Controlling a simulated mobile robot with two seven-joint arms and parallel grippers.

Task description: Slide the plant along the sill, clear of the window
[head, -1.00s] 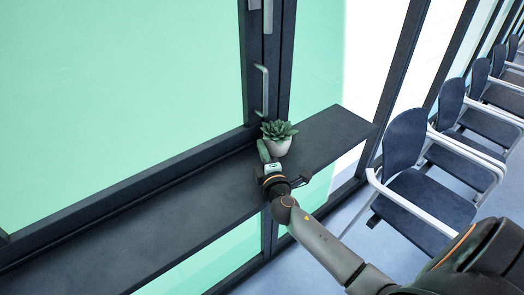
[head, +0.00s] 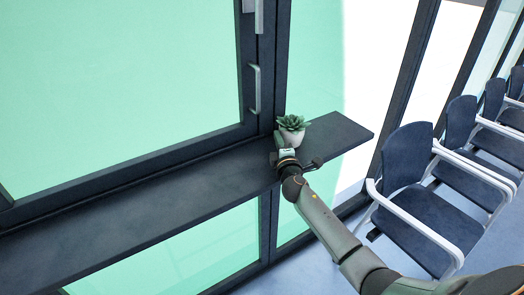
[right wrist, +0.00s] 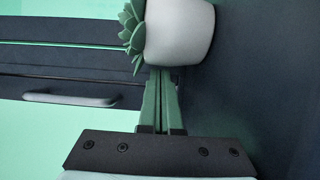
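The plant (head: 293,128), a green succulent in a white pot, stands upright on the dark sill (head: 190,185), right of the window handle (head: 257,88) and in front of the post and right pane. The window (head: 120,90) with the handle is shut, to the left. My right gripper (head: 281,145) is at the pot's left side. In the right wrist view its fingers (right wrist: 161,85) are together, with nothing between them, and their tips are at the wall of the pot (right wrist: 180,30). I cannot tell whether they touch. My left gripper is out of view.
The sill is bare left of the plant and for a short stretch to its right end (head: 355,132). A row of dark chairs with white armrests (head: 405,165) stands on the floor at the right, beyond the sill's end.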

